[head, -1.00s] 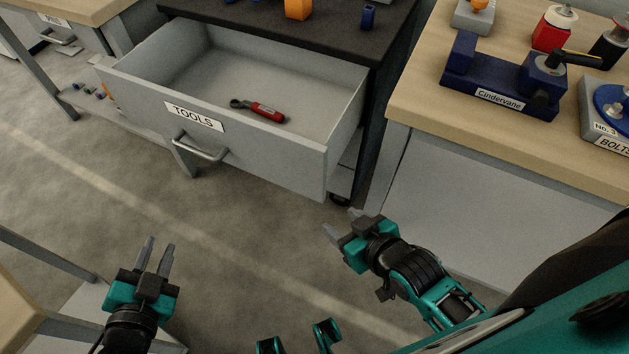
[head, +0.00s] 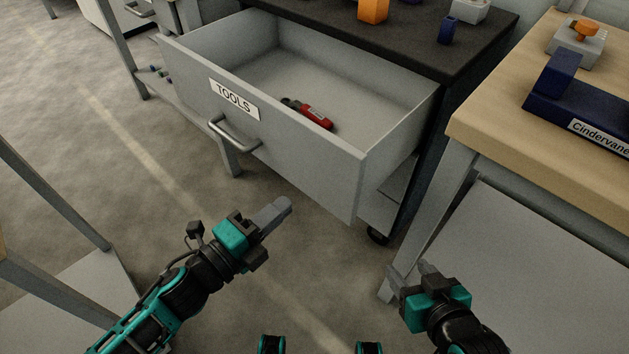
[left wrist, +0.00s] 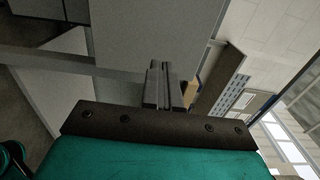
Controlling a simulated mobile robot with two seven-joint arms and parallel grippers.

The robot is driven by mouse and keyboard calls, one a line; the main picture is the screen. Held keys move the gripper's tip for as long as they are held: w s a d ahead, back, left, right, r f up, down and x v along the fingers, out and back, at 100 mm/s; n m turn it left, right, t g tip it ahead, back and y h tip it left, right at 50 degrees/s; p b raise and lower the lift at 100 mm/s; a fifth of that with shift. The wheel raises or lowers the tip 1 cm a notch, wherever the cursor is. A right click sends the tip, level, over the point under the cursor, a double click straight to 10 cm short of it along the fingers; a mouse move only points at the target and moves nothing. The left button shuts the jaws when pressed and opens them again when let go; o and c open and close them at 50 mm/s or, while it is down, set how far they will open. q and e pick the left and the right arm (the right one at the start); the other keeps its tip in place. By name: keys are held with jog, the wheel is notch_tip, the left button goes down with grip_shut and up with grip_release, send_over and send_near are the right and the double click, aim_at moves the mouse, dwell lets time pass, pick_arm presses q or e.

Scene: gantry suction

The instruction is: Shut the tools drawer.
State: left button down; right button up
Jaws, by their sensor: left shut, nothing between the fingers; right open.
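The tools drawer (head: 290,160) is pulled well out from under a dark-topped cabinet. Its front carries a TOOLS label (head: 234,99) and a bar handle (head: 233,131). A tool with a red handle (head: 315,117) lies inside it. My left gripper (head: 277,213) is shut and empty, below and in front of the drawer front, apart from it. In the left wrist view its closed fingers (left wrist: 162,85) point toward a grey panel. My right gripper (head: 408,276) is open and empty, lower right of the drawer, near the workbench leg.
The cabinet's dark top (head: 400,42) holds an orange block (head: 373,10) and a blue piece (head: 447,30). A wooden workbench (head: 520,110) with a blue Cindervane fixture (head: 565,100) stands at right. A table frame (head: 60,195) stands at left. The floor before the drawer is clear.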

aim_at(324, 172)
pick_arm(q)
jog(key=b+x, duration=0.1)
jog(key=x, duration=0.7)
jog(key=shift+w+d, duration=0.1)
jog(key=shift+d, duration=0.05)
jog(key=shift+w+d, duration=0.2)
jog(key=shift+w, duration=0.05)
pick_arm(e)
jog(key=shift+f, duration=0.5)
pick_arm(q)
jog(key=shift+w, duration=0.1)
pick_arm(e)
jog(key=shift+d, duration=0.1)
